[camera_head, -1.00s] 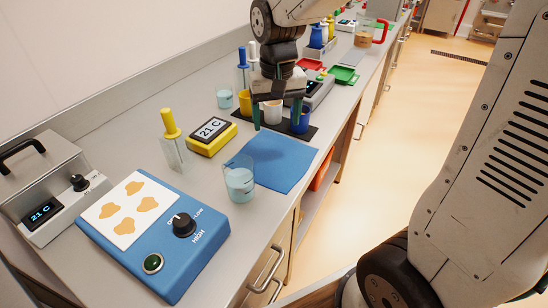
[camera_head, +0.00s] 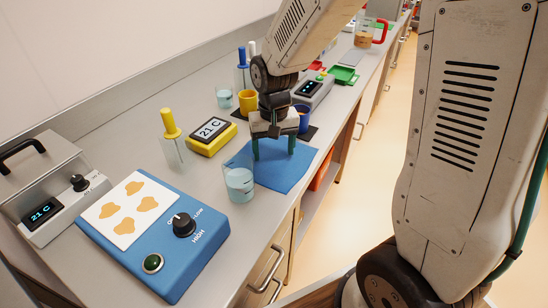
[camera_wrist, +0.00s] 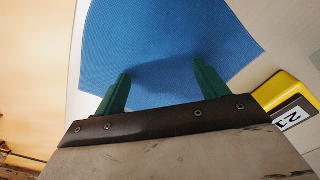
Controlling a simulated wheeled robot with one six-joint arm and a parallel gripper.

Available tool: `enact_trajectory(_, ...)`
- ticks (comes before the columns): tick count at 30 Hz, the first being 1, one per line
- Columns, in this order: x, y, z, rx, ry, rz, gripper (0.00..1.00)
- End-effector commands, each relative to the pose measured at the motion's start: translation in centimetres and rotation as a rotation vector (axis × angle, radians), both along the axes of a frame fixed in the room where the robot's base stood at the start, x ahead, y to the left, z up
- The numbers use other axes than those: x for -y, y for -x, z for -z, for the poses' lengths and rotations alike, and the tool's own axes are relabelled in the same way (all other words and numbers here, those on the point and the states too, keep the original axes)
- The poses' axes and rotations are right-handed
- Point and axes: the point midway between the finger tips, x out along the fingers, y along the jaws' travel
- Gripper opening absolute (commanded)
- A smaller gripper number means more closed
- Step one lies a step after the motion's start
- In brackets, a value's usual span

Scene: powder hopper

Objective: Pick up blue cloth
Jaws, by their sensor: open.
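The blue cloth (camera_head: 284,179) lies flat on the grey counter near its front edge. It fills much of the wrist view (camera_wrist: 165,40). My gripper (camera_head: 273,154) is over the cloth's far part, with its two green fingers pointing down and spread apart. In the wrist view my gripper (camera_wrist: 160,75) shows an empty gap between the fingers, with blue cloth below. I cannot tell whether the fingertips touch the cloth.
A glass beaker of liquid (camera_head: 239,184) stands at the cloth's left edge. A yellow thermometer box (camera_head: 210,138), a yellow cup (camera_head: 248,103) and a blue cup (camera_head: 303,119) are close by. A blue hot plate (camera_head: 150,240) sits at the front left.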

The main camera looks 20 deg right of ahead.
Motion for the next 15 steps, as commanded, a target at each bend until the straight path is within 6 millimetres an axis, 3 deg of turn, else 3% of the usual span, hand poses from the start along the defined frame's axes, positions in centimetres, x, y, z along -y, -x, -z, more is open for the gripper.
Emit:
enact_trajectory(11,-0.02,0.05,0.56,-0.001,0.000,0.000,0.73)
enact_trajectory(15,-0.01,0.07,0.58,-0.002,0.000,0.000,0.57)
